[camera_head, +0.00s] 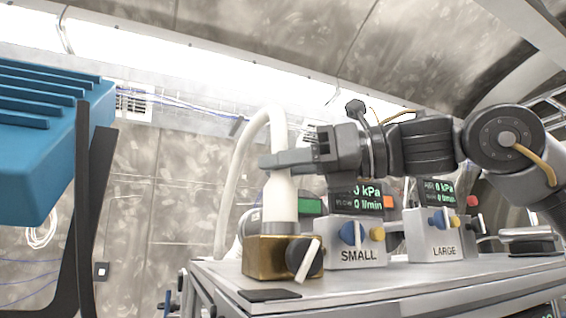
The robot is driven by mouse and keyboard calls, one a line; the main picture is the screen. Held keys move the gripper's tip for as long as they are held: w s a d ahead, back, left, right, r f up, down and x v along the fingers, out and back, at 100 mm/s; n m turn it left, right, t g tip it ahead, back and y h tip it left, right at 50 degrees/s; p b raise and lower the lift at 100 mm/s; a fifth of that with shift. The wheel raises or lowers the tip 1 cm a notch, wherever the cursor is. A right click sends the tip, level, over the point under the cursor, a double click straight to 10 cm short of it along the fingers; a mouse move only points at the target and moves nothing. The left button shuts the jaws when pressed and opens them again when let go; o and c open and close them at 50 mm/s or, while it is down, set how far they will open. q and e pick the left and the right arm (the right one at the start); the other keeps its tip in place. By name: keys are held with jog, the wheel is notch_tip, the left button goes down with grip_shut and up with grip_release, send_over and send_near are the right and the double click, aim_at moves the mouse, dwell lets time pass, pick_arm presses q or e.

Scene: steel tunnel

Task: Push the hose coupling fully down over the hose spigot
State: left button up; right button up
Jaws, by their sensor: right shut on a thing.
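The hose coupling (280,199) is a cream, upright sleeve at the end of a pale hose (243,137) that arches up and down behind it. My right gripper (275,161) reaches in from the right and is shut on the coupling's upper part. The coupling stands directly above a brass block (258,257), with its lower end at a grey metal collar (279,228) on the block's top. The spigot itself is hidden, so I cannot tell how deep it sits inside the coupling. My left gripper is not in view.
A dark knob with a pale lever (306,260) is on the block's front. Units marked SMALL (357,256) and LARGE (443,251) with displays stand to the right on the bench (375,284). A blue ribbed body (38,150) with a black bracket fills the left.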

jog(key=o, duration=1.1)
jog(key=shift+c, duration=0.2)
jog(key=shift+d, duration=0.1)
jog(key=shift+d, duration=0.3)
jog(key=b+v, duration=0.2)
jog(key=v, duration=0.8)
jog(key=shift+b, duration=0.3)
jog(key=shift+s, duration=0.1)
